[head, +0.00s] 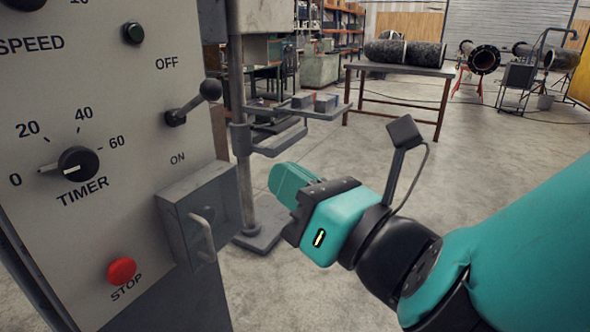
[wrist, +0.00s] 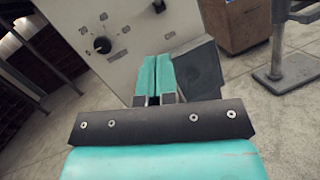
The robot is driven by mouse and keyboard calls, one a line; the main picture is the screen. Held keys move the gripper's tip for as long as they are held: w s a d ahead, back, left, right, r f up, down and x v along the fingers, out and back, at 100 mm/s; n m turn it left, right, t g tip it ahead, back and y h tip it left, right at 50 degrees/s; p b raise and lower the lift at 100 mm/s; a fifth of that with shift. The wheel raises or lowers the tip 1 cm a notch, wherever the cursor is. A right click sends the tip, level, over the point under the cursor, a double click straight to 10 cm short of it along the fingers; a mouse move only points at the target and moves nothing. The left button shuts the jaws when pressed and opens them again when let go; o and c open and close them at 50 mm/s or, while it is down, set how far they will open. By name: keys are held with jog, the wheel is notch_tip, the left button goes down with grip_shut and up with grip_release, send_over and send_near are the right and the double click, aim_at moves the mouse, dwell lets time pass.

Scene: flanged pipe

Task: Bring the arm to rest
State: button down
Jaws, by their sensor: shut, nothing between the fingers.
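My gripper (head: 283,179) is teal, at the end of my teal and black arm in the middle of the head view. In the wrist view my gripper (wrist: 157,62) shows its two teal fingers side by side, shut with nothing between them. In the head view it is just right of the grey control panel (head: 80,110), in front of the drill stand's post. The wrist view shows the panel (wrist: 120,42) beyond the fingertips. I cannot tell the exact gap between them.
The panel carries a lever (head: 200,100), timer knob (head: 77,163), red stop button (head: 121,270) and a protruding box with a handle (head: 204,235). A drill stand (head: 243,150) is behind my gripper. A table (head: 395,70) with dark pipes stands farther back. Open floor (head: 480,150) lies between.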

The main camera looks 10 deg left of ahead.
jog(key=w+d+f+m+g+h+p, duration=0.1)
jog(key=w+d+f+m+h, duration=0.2)
jog(key=d+m+h, duration=0.65)
jog(key=w+d+f+m+h+p, duration=0.1)
jog(key=w+d+f+m+h, duration=0.3)
jog(key=m, duration=1)
jog(key=s+d+m+g, duration=0.2)
jog(key=s+m+g, duration=0.1)
jog(key=s+m, duration=0.1)
jog(key=s+d+r+m+g, duration=0.1)
jog(key=s+d+m+g, duration=0.1)
jog(key=s+m+g, duration=0.2)
jog(key=s+d+m+g+p, duration=0.1)
jog(key=s+d+m+g, duration=0.2)
jog(key=s+m, duration=0.2)
jog(key=s, duration=0.3)
jog(key=shift+s+r+y, duration=0.3)
jog(key=shift+r+y, duration=0.05)
